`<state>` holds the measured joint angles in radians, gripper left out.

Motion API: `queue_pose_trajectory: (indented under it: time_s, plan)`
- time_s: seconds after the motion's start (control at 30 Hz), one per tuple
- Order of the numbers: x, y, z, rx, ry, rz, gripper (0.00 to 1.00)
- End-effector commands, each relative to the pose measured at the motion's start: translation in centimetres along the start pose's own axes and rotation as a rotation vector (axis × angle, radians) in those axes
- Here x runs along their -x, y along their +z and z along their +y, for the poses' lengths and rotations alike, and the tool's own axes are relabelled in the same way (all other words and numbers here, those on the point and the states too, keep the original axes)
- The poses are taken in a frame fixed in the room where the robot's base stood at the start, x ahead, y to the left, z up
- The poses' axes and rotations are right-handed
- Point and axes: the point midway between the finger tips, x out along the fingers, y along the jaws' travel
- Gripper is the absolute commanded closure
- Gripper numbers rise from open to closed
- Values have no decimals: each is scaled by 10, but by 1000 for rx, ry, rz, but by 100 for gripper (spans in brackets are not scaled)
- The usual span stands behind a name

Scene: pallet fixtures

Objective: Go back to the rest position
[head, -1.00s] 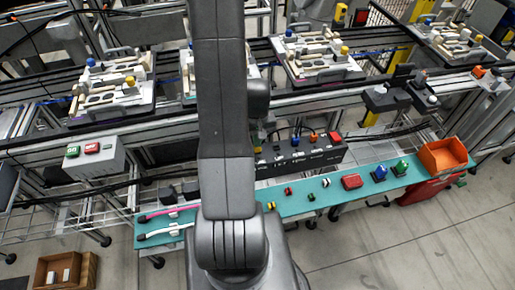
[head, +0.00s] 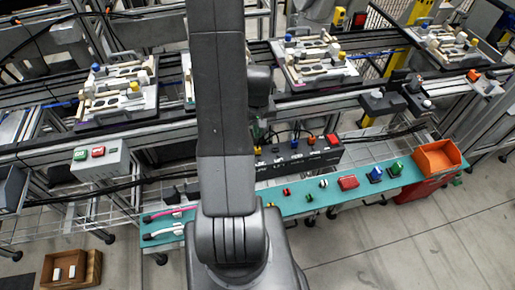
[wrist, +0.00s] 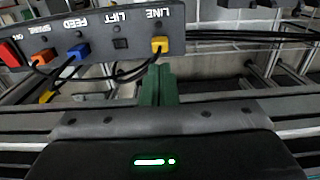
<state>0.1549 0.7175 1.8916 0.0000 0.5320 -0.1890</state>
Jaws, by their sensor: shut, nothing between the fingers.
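My gripper (wrist: 158,72) shows in the wrist view as two dark green fingers pressed together, with nothing between them. In the head view my own arm covers the middle of the picture and hides the gripper. In the wrist view the fingers are just below a black panel box (wrist: 95,45) with plugs, near the yellow plug (wrist: 160,44) under the label LINE. I cannot tell whether they touch it. The panel box also shows in the head view (head: 300,163), to the right of my arm.
A conveyor with pallet fixtures (head: 118,95) runs behind. A grey button box (head: 100,158) stands left. A wooden crate (head: 72,267) sits on open floor.

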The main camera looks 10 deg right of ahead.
Motion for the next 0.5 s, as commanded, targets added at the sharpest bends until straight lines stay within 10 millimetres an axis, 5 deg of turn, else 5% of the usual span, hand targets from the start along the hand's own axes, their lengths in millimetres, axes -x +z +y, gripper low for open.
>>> queue_pose_trajectory:
  time_s: [0.5]
  plan:
    - [-7,0,0,0,0,-1,100]
